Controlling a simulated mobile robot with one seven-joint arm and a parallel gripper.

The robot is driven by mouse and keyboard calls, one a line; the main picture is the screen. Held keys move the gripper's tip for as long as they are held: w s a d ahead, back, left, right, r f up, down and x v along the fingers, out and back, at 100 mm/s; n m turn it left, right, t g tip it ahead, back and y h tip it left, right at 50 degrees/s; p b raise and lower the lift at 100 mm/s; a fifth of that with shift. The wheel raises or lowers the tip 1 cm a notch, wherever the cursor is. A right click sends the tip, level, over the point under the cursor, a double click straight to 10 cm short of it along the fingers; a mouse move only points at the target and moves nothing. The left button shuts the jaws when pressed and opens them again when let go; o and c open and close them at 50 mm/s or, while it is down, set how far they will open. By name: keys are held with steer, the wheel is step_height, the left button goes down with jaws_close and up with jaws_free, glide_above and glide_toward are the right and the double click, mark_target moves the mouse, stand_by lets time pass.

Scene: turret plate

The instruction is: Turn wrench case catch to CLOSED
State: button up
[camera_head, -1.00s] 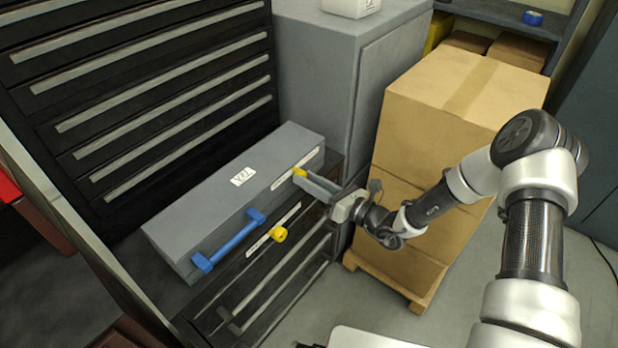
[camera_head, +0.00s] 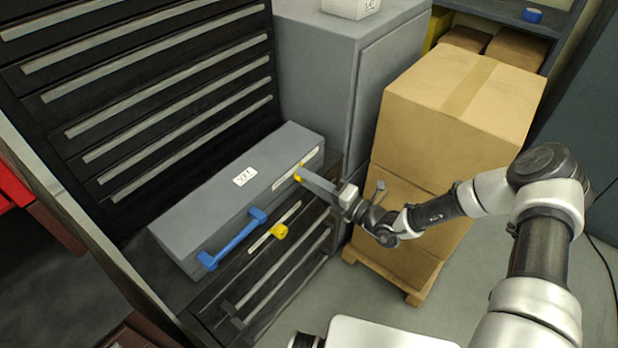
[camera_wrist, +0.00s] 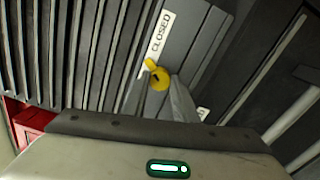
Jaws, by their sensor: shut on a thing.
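The grey wrench case (camera_head: 205,200) lies on a dark drawer cabinet, with a blue handle (camera_head: 232,238) on its front. Its right-hand yellow catch (camera_head: 298,178) sits at my gripper's fingertips. In the wrist view this catch (camera_wrist: 160,78) is a round knob with a tab pointing up and left, toward the lower end of the word CLOSED on a white label (camera_wrist: 160,33). My gripper (camera_head: 304,175) is shut on the catch; its grey fingers (camera_wrist: 160,93) flank the knob in the wrist view. The label's other end is mostly hidden behind a finger.
A second yellow catch (camera_head: 280,232) is at the front left of my gripper, clear of it. Stacked cardboard boxes (camera_head: 450,110) on a pallet stand close behind my forearm. A grey cabinet (camera_head: 318,75) stands behind the case. Open floor lies at the front right.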

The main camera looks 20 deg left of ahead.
steer(key=shift+m, duration=1.5)
steer(key=o, duration=1.1)
steer(key=v, duration=1.7)
steer(key=shift+d, duration=0.2)
